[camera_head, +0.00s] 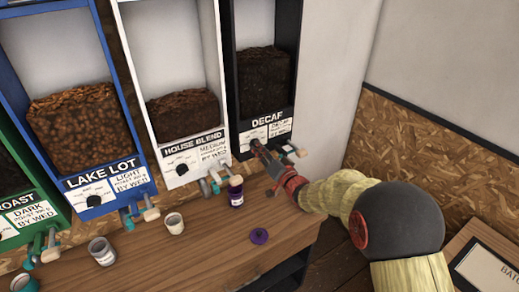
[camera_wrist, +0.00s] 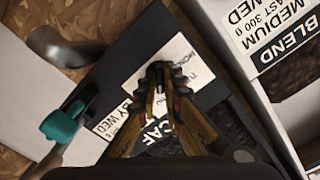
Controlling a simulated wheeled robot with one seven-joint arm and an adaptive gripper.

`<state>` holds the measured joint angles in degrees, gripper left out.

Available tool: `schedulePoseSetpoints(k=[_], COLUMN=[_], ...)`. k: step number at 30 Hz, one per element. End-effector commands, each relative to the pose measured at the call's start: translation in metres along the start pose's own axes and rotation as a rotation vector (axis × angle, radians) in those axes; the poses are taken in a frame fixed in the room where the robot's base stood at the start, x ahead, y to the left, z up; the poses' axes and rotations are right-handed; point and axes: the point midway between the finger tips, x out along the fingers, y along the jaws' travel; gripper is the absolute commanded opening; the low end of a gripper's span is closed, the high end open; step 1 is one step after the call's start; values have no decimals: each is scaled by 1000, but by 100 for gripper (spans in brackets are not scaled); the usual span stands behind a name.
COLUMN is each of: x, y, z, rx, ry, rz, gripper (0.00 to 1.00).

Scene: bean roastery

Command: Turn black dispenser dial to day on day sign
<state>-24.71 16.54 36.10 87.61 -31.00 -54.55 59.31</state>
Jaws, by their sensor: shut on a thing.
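The black DECAF dispenser (camera_head: 268,108) stands at the right end of the row, and its front fills the middle of the wrist view (camera_wrist: 135,60). Its white dial plate (camera_wrist: 178,66) carries small day lettering, of which I read "MON" near the fingers. The sign beside it (camera_wrist: 118,118) seems to read "BY WED". My gripper (camera_head: 257,147) is at the dispenser front, its fingertips (camera_wrist: 158,72) together over the dial plate. They are shut on the dial, which they mostly hide, so I cannot tell where its pointer stands.
A white HOUSE BLEND dispenser (camera_head: 193,143) and a blue LAKE LOT dispenser (camera_head: 110,180) stand to the left. A teal-ended tap handle (camera_wrist: 60,124) is close to my gripper. Cups, a purple jar (camera_head: 236,192) and a purple lid (camera_head: 259,236) stand on the wooden counter (camera_head: 200,250).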

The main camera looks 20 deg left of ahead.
Motion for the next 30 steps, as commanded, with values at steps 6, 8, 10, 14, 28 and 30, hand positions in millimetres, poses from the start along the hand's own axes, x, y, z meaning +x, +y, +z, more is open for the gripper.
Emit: schedulePoseSetpoints(k=[6,8,10,14,28,30], x=[0,0,0,0,-6,-14], y=[2,2,1,1,0,0], z=[2,2,2,1,0,-1], rx=[0,0,0,-1,-1,-2], ry=[-2,-2,-2,-1,0,0], rz=[3,3,2,1,1,2], gripper=[0,10,14,22,26,26])
